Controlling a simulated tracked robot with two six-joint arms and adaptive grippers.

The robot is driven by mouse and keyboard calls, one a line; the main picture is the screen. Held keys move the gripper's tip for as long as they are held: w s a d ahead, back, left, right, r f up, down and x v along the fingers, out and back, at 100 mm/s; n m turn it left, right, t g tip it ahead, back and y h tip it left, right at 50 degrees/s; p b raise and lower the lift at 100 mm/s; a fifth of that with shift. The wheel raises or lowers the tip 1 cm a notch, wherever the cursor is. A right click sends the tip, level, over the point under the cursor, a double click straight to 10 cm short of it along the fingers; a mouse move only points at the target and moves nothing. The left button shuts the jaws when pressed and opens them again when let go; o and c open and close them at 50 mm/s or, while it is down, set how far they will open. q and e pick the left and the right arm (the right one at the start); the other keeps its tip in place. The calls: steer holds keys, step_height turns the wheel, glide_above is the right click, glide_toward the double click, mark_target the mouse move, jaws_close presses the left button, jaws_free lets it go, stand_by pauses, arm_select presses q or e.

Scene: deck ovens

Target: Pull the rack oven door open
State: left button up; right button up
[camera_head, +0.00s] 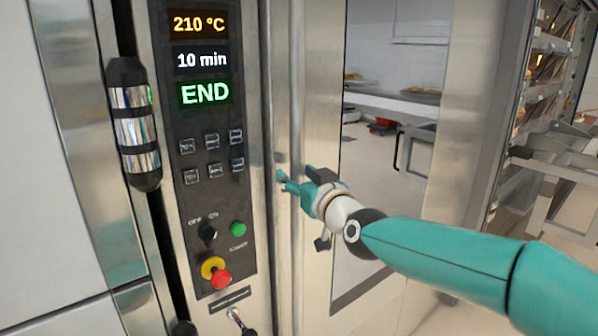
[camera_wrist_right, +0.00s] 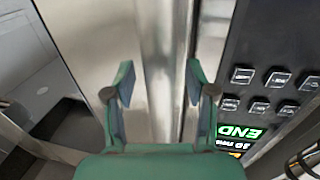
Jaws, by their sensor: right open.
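The rack oven door (camera_head: 315,110) is a steel panel with a tall window (camera_head: 385,130), right of the control panel (camera_head: 208,120). It looks closed at the panel side. A vertical steel bar, which looks like the door handle (camera_head: 297,75), runs along its left edge. My right gripper (camera_head: 287,181) is at this bar, its arm coming in from the right. In the right wrist view, the open fingers (camera_wrist_right: 160,85) stand on either side of the vertical bar (camera_wrist_right: 164,50); whether they touch it is unclear. My left gripper is not in view.
The control panel reads 210 °C, 10 min and END, with a green button (camera_head: 238,229) and a red stop button (camera_head: 221,279). A black and chrome signal column (camera_head: 135,125) is at the left. A rack with trays (camera_head: 550,85) stands at the right.

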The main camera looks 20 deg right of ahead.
steer(key=shift+w, duration=0.35)
jaws_close()
